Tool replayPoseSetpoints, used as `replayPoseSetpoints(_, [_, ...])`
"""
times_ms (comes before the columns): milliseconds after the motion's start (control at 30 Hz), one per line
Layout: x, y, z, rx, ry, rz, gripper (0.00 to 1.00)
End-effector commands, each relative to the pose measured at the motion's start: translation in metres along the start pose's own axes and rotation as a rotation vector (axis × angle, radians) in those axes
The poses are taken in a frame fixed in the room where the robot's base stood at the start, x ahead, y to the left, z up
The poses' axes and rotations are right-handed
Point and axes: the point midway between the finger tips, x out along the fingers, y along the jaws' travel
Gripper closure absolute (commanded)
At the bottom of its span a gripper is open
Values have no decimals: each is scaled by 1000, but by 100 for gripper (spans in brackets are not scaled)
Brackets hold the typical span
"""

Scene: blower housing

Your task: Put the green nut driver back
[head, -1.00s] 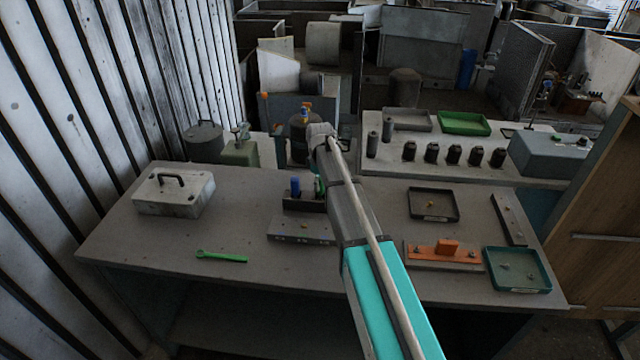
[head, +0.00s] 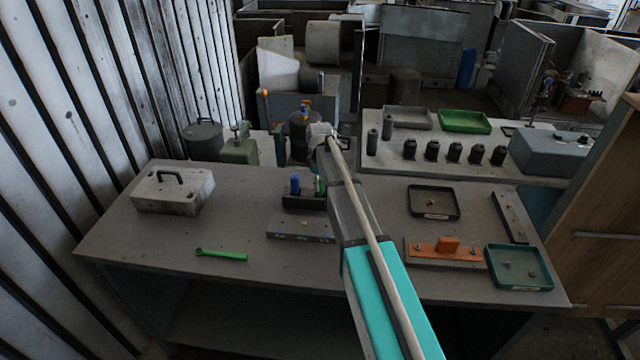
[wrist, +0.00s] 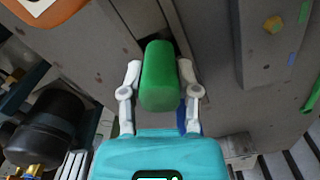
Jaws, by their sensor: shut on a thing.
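The green nut driver (wrist: 159,75) has its thick green handle between the two fingers of my gripper (wrist: 160,82), in the wrist view. The fingers are shut on it. In the head view my gripper is mostly hidden behind my arm, and only a sliver of the green handle (head: 318,184) shows. It is beside the dark tool rack (head: 290,201), close to a blue-handled driver (head: 295,185) standing there. The nut driver's lower end is hidden, so I cannot tell whether it is in a rack slot.
A grey plate (head: 285,228) lies in front of the rack. A green wrench (head: 222,255) and a white box (head: 173,192) are to the left. A dark tray (head: 434,213), an orange fixture (head: 444,253) and a teal tray (head: 519,268) are to the right.

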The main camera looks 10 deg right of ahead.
Motion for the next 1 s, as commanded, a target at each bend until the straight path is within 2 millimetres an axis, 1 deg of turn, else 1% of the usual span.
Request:
replayPoseSetpoints(33, [0,0,0,0,0,0,56])
replayPoseSetpoints(233, [0,0,0,0,0,0,19])
replayPoseSetpoints(267, [0,0,0,0,0,0,18])
replayPoseSetpoints(533, [0,0,0,0,0,0,18])
replayPoseSetpoints(633, [0,0,0,0,0,0,0])
replayPoseSetpoints(1000, [0,0,0,-1,0,0,0])
